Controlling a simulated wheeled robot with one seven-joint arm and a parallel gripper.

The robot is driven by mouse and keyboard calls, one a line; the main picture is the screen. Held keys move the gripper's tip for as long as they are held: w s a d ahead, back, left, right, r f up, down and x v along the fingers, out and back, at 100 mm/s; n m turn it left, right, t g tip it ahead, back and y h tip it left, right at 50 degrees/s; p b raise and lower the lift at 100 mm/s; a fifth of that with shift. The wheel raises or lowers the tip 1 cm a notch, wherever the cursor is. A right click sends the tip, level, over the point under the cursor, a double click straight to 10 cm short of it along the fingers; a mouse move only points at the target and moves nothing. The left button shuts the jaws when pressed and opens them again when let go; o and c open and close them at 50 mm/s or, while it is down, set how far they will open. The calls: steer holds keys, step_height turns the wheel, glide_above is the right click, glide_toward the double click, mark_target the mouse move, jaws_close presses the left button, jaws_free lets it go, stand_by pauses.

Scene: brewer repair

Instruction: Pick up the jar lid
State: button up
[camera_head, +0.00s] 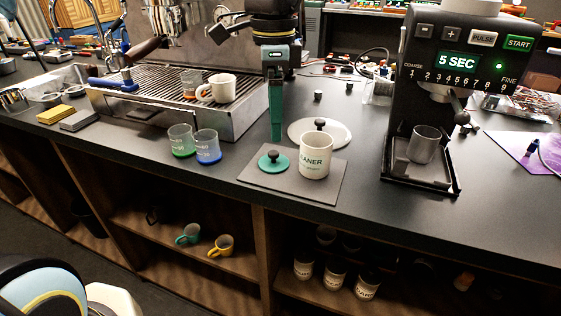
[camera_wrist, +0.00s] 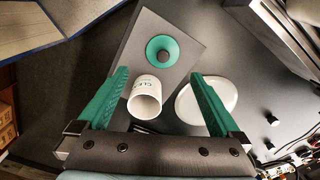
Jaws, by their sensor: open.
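The jar lid, a green disc with a black knob (camera_head: 266,164), lies on a grey mat (camera_head: 298,190) near the counter's front edge. In the wrist view the lid (camera_wrist: 153,47) is beyond my fingertips. A white open-topped jar with dark lettering (camera_head: 315,160) stands on the mat just right of the lid; it also shows in the wrist view (camera_wrist: 143,92). My gripper (camera_head: 277,137) points down above the counter, behind the lid in the head view. In the wrist view my gripper (camera_wrist: 160,76) has its two green fingers wide apart with nothing held.
Two glass cups, green (camera_head: 181,141) and blue (camera_head: 208,147), stand left of the mat. An espresso machine (camera_head: 185,100) and a grinder (camera_head: 455,75) flank the area.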

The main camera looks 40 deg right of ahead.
mark_target(274, 152)
steer(key=f, duration=0.5)
steer(key=f+p, duration=0.1)
steer(key=f, duration=0.2)
steer(key=shift+w+d+f, duration=0.1)
steer(key=shift+w+f, duration=0.15)
steer(key=shift+f, duration=0.05)
steer(key=shift+c, duration=0.2)
steer(key=c, duration=1.2)
